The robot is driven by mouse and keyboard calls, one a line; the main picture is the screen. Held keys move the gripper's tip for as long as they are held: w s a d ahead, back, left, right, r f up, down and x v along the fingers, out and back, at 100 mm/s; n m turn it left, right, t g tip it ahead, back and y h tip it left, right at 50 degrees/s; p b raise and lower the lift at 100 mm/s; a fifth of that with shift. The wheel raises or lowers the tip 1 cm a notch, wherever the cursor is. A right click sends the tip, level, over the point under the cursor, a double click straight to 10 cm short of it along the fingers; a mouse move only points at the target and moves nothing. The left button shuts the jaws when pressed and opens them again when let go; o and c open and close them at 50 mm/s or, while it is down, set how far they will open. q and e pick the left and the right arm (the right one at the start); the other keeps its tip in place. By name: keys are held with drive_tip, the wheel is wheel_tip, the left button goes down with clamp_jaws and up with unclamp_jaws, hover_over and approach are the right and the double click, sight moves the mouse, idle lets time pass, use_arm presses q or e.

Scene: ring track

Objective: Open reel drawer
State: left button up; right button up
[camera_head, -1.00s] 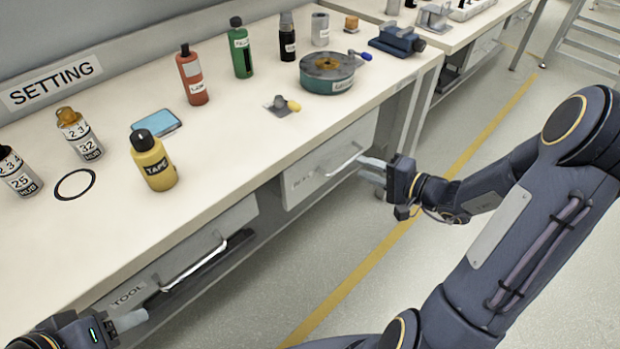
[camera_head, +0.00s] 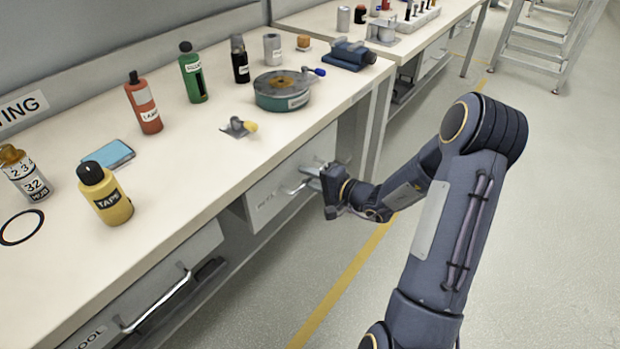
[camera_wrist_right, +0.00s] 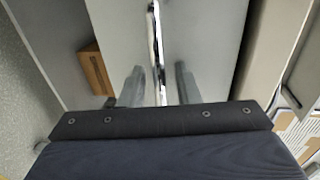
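The reel drawer (camera_head: 262,203) is the labelled grey front under the bench, right of the tool drawer (camera_head: 90,338). It looks shut in the head view. Its bar handle (camera_head: 295,187) sticks out from the front. My right gripper (camera_head: 314,172) is at the right end of this handle. In the right wrist view the handle (camera_wrist_right: 156,40) runs between the two fingers of my right gripper (camera_wrist_right: 158,84), with a gap on each side, so the gripper is open around it. My left gripper is out of view.
The bench top (camera_head: 190,190) above holds a yellow tape bottle (camera_head: 106,198), a red bottle (camera_head: 144,106), a green bottle (camera_head: 192,75) and a round teal reel (camera_head: 282,92). A second bench stands at the back right. The floor (camera_head: 500,240) on the right is clear.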

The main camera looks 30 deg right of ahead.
clamp_jaws()
drive_tip(key=shift+s, duration=0.15)
drive_tip(key=f+b+v, duration=0.2)
drive_tip(key=b+v, duration=0.1)
drive_tip(key=v, duration=0.8)
drive_tip(key=s+f+b+v, duration=0.1)
drive_tip(key=f+b+v, duration=0.2)
drive_tip(key=v, duration=0.9)
drive_tip(key=shift+d+b, duration=0.35)
drive_tip(key=shift+b, duration=0.1)
drive_tip(key=shift+s, duration=0.15)
unclamp_jaws()
drive_tip(key=shift+r, duration=0.1)
